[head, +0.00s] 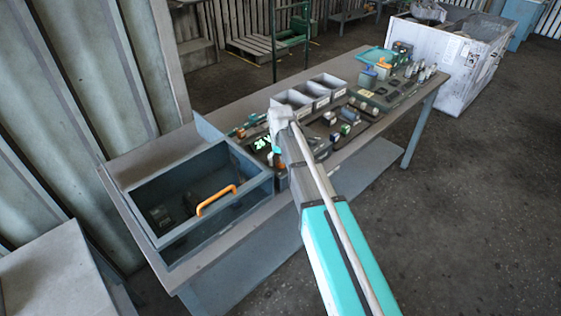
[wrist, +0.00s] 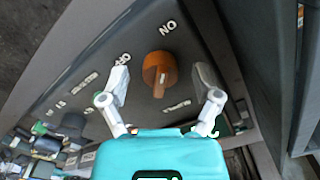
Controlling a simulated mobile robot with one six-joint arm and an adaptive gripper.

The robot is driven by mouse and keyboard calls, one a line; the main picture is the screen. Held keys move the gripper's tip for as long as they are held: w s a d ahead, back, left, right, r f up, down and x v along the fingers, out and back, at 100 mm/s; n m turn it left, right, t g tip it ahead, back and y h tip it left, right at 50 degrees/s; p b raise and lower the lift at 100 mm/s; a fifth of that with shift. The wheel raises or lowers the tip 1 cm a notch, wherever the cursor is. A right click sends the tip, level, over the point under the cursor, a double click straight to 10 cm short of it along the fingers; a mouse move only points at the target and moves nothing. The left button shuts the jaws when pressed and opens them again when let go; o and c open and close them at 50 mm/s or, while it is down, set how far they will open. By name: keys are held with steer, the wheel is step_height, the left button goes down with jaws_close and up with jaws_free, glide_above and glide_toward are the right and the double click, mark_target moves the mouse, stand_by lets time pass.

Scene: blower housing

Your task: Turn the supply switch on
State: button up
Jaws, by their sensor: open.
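The supply switch (wrist: 159,70) is an orange rotary knob on a dark grey panel (wrist: 190,45) in the wrist view. White lettering reads ON above it and OFF to its upper left. A light mark shows on the knob's face; I cannot tell for sure which label it points to. My gripper (wrist: 162,80) is open, with one pale finger on each side of the knob. A gap shows between each finger and the knob; I cannot tell the depth. In the head view, my gripper (head: 277,143) is over the bench beside the blue-grey housing, and the arm hides the switch.
An open blue-grey housing (head: 253,172) with an orange handle (head: 216,199) stands at the bench's left end. Grey bins (head: 325,82) and several small parts lie farther along the bench (head: 170,160). A white crate (head: 455,60) stands beyond. The floor at right is clear.

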steer(key=n, duration=0.3)
steer(key=shift+d+n, duration=0.1)
steer(key=shift+n, duration=0.3)
steer(key=n, duration=0.3)
steer(key=shift+n, duration=0.4)
steer(key=n, duration=0.3)
steer(key=shift+w+d+n, duration=0.1)
steer(key=shift+w+n, duration=0.05)
steer(key=shift+n, duration=0.25)
steer(key=n, duration=0.3)
steer(key=shift+n, duration=0.4)
steer(key=shift+r+p, duration=0.3)
steer(key=shift+p, duration=0.05)
step_height(320, 180, up, 14)
steer(key=f+p, duration=0.1)
steer(key=p, duration=1.2)
steer(key=s+d+f+m+b, duration=0.4)
steer(key=s+m, duration=0.4)
steer(key=s, duration=0.2)
steer(key=s+d+f+m+b, duration=0.4)
steer(key=s+d+m, duration=0.3)
steer(key=s, duration=0.4)
steer(key=shift+d+f+m+b, duration=0.3)
steer(key=shift+m+b, duration=0.05)
steer(key=shift+m, duration=0.45)
steer(key=shift+s, duration=0.1)
